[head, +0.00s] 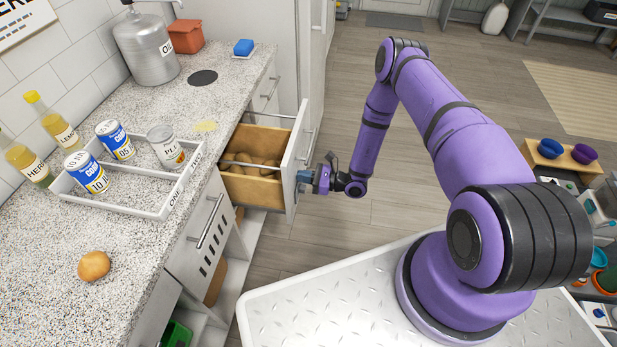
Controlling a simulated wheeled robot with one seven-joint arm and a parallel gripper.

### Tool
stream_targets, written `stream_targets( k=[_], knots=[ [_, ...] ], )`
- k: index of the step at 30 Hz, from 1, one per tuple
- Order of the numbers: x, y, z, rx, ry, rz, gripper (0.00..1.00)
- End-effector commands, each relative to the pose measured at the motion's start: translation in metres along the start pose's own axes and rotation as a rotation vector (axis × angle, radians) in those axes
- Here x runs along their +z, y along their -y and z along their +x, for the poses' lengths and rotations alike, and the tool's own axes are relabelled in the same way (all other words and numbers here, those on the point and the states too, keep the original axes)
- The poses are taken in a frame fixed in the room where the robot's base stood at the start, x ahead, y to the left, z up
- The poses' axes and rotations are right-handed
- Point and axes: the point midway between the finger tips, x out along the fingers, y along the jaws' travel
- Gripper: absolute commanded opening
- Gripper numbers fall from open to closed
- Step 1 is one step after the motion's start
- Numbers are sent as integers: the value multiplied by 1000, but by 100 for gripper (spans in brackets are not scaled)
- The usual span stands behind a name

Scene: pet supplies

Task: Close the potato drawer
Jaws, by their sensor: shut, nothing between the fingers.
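The potato drawer (289,170) is pulled out from under the counter. It has a white front and a wooden inside. Several potatoes (243,163) lie in it. My gripper (303,177) is at the outer face of the drawer front, near its lower middle. The gripper is shut with nothing in it. It looks close to or touching the front; I cannot tell which. The fingertips are small in this view and partly hard to make out.
The speckled counter (130,262) runs along the left. A single potato (94,266) lies on it, near a white tray (150,203) with cans. A closed drawer or door with a handle (206,222) is nearer me. The wooden floor (400,215) beside the drawer is clear.

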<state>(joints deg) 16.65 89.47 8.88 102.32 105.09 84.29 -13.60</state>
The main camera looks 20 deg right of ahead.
Motion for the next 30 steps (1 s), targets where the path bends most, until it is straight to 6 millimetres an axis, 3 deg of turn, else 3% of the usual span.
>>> stream_targets(
  k=[18,24,30],
  knots=[
    [0,-1,152,1,3,0,0],
    [0,-1,188,1,2,-1,0],
    [0,-1,209,1,1,1,0]
  ],
)
